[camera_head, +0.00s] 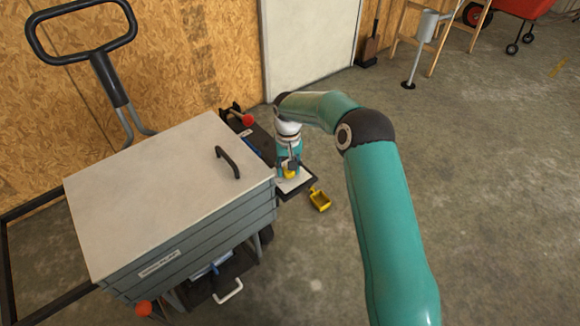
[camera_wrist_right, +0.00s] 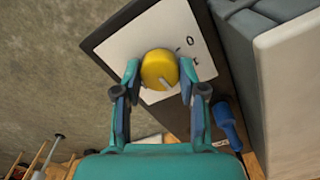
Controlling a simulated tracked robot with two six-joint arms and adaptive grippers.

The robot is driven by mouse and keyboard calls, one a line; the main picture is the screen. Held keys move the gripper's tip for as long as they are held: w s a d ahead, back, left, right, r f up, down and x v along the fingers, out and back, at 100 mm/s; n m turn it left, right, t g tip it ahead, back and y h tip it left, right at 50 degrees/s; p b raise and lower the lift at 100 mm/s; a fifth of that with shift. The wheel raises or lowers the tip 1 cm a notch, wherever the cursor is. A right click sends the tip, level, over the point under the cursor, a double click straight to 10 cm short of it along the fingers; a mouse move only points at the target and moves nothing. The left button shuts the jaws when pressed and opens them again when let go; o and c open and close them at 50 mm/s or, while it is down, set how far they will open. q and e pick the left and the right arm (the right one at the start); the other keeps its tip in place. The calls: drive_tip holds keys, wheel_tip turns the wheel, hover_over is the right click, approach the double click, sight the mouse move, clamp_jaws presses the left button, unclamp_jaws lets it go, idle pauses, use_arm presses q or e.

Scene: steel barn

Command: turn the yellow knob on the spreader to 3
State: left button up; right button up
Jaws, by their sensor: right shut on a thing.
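The spreader is a grey box with a pale lid (camera_head: 165,180), a black push handle at the back left and a dark side panel. The yellow knob (camera_wrist_right: 160,69) sits on a white plate (camera_wrist_right: 150,28) with dark marks on it; its pale pointer line shows at its lower part. In the head view the knob (camera_head: 290,174) is mostly covered by my right gripper (camera_head: 291,167). In the right wrist view my right gripper (camera_wrist_right: 160,84) has a finger on each side of the knob and is shut on it. My left gripper is in neither view.
A yellow scoop (camera_head: 320,200) lies on the concrete floor beside the plate. A red ball-topped lever (camera_head: 247,120) stands behind the plate. A blue-handled thing (camera_wrist_right: 227,123) is near the right finger.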

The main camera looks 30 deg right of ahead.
drive_tip(key=m, duration=0.4)
drive_tip(key=shift+w+d+r+m, duration=0.1)
drive_tip(key=shift+w+r+m, duration=0.1)
drive_tip(key=shift+r+m, duration=0.1)
idle(0.5)
drive_tip(key=o, duration=1)
drive_tip(key=shift+f, duration=0.1)
drive_tip(key=shift+c, duration=0.2)
drive_tip(key=shift+o, duration=0.9)
drive_tip(key=shift+s+f, duration=0.1)
wheel_tip(320, 180, up, 12)
